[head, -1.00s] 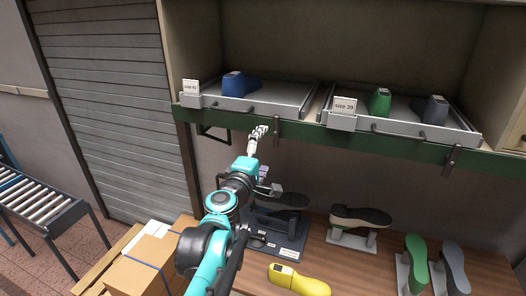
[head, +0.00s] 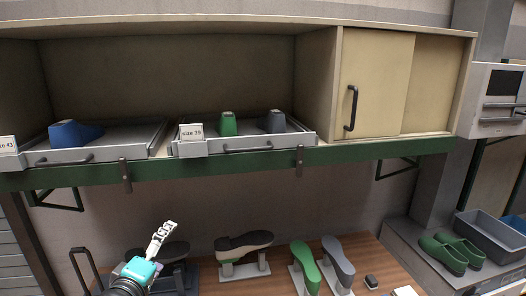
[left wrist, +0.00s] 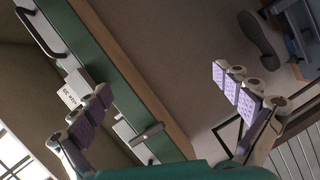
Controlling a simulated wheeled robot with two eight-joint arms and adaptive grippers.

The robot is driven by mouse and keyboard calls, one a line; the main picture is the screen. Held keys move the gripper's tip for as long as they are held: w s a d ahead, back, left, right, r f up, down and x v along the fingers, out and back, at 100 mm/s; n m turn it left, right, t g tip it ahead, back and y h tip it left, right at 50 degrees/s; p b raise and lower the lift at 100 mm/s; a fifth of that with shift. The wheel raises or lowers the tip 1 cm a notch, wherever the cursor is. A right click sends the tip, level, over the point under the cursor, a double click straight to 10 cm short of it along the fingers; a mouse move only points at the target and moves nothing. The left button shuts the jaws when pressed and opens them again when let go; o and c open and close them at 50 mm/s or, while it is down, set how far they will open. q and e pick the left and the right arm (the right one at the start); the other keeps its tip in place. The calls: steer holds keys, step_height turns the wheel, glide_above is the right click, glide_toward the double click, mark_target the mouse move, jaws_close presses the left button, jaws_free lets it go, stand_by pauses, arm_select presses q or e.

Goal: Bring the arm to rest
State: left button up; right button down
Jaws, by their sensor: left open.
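My left gripper (head: 160,238) shows at the lower left of the head view, above the bench and below the shelf. In the left wrist view its two fingers with purple pads (left wrist: 165,110) stand wide apart with nothing between them. My right gripper is not in view. On the shelf, a blue last (head: 70,134) sits in the size 43 tray (head: 108,147). A green last (head: 228,124) and a grey last (head: 272,122) sit in the size 39 tray (head: 296,139).
The green shelf edge (head: 340,152) with brackets juts out above the gripper. On the bench below stand a dark shoe on a stand (head: 243,243), a green last (head: 305,262) and a grey one (head: 338,260). Green shoes (head: 450,252) and a grey bin (head: 492,240) are at the right.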

arm_select(q)
steer(key=s+d+f+m+g+h+b, duration=0.1)
steer(key=s+d+f+m+b, duration=0.2)
steer(key=f, duration=0.4)
steer(key=s+d+f+m+g+h+b, duration=0.1)
steer(key=d+f+m+g+b, duration=0.1)
steer(key=d+f, duration=0.35)
steer(key=s+f+m+g+y+b, duration=0.1)
steer(key=s+f+b, duration=0.3)
steer(key=f, duration=0.5)
steer(key=s+f+m+g+y+b, duration=0.1)
steer(key=s+f+m+g+b, duration=0.2)
steer(key=f, duration=0.6)
steer(key=s+a+f+m+g+b, duration=0.1)
steer(key=s+f+m+b, duration=0.3)
steer(key=f, duration=0.5)
steer(key=shift+s+g+y+b, duration=0.4)
steer(key=shift+s+b, duration=0.3)
steer(key=shift+s, duration=0.05)
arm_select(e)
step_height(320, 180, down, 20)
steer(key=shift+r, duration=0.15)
